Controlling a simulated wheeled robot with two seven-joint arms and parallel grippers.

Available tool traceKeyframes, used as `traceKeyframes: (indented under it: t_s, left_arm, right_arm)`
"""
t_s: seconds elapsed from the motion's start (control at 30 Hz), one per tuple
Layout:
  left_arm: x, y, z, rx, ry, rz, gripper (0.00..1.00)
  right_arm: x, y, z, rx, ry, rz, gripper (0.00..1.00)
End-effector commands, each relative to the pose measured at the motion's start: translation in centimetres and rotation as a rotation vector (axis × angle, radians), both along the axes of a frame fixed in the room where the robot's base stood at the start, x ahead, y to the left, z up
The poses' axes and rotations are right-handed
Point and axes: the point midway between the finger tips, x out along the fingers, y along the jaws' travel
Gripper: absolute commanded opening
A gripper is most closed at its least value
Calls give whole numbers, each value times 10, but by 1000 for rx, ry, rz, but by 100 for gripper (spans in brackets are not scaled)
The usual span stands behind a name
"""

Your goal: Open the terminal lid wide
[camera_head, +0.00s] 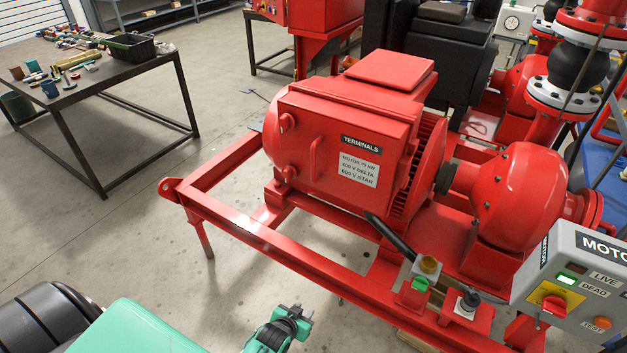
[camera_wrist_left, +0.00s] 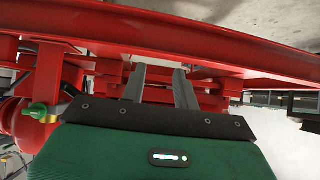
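The terminal lid (camera_head: 345,150) is the red front panel on the motor's (camera_head: 275,135) terminal box, labelled TERMINALS. It looks closed, lying flat against the box, with a red bar handle (camera_head: 316,157) and two round red knobs at its left edge. My left gripper (camera_head: 301,313) is low in front of the skid frame, well apart from the lid. In the left wrist view its two grey fingers (camera_wrist_left: 160,78) are spread with a gap between them and nothing held. The red skid frame (camera_wrist_left: 220,50) lies beyond them. My right gripper is not in view.
The red skid rail (camera_head: 290,250) runs between my left gripper and the motor. A grey control box (camera_head: 575,270) with LIVE and DEAD labels stands at right. A black cable (camera_head: 390,236) rises below the lid. A workbench (camera_head: 90,85) with tools stands at far left; floor between is clear.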

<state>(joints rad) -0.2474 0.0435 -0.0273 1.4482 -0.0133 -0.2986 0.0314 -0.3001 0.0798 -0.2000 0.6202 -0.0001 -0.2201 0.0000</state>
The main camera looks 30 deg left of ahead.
Motion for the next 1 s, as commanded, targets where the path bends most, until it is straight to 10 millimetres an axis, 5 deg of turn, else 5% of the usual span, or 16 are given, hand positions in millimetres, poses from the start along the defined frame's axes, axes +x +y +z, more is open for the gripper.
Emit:
traceKeyframes:
  t_s: [0.03,0.2,0.4,0.5,0.63,0.77,1.0]
  left_arm:
    - [22,5,42,-3,-75,14,30]
    - [68,25,177,-4,-312,62,30]
    - [79,46,317,4,-545,106,30]
    - [75,52,361,8,-618,119,30]
    - [71,55,388,12,-665,127,30]
    - [77,57,393,12,-673,129,30]
    - [114,61,395,12,-672,128,30]
  right_arm:
    - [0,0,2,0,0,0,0]
    - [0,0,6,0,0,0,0]
    - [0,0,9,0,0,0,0]
    - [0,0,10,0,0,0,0]
    - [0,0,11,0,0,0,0]
    - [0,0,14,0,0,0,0]
    - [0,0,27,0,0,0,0]
